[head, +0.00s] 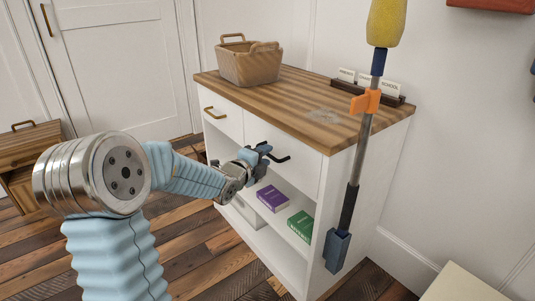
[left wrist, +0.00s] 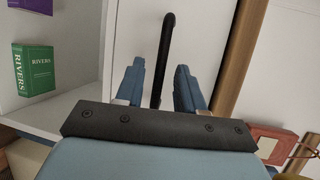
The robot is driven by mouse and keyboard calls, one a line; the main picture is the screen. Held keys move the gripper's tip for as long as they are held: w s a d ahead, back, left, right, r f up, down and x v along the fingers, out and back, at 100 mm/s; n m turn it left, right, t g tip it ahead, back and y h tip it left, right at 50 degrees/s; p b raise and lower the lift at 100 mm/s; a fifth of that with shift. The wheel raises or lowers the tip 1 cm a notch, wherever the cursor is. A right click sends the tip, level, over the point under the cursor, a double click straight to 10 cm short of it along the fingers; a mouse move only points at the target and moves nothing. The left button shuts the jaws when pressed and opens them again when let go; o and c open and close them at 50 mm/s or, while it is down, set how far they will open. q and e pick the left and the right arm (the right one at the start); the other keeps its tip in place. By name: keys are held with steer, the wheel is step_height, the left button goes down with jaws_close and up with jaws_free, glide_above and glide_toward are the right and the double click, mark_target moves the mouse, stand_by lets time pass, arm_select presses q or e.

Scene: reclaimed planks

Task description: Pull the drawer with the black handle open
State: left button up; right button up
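The drawer with the black handle (head: 302,170) is the right one of two top drawers in a white cabinet, and its front looks flush with the cabinet. The black handle (head: 283,159) is partly hidden behind my left gripper (head: 265,153). In the left wrist view, the black handle (left wrist: 166,45) runs between the two fingers of my left gripper (left wrist: 159,85). The fingers are open, with a visible gap on each side of the handle. My right gripper is not in view.
The left drawer has a gold handle (head: 214,113). A wicker basket (head: 250,67) and a card holder (head: 400,98) stand on the wooden top. A purple book (head: 272,198) and a green book (head: 301,225) lie on the shelf below. A pole (head: 362,140) stands upright before the cabinet's right side.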

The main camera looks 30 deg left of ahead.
arm_select(q)
steer(key=shift+w+f, duration=0.2)
steer(key=shift+w, duration=0.95)
steer(key=shift+c, duration=0.2)
jaws_close()
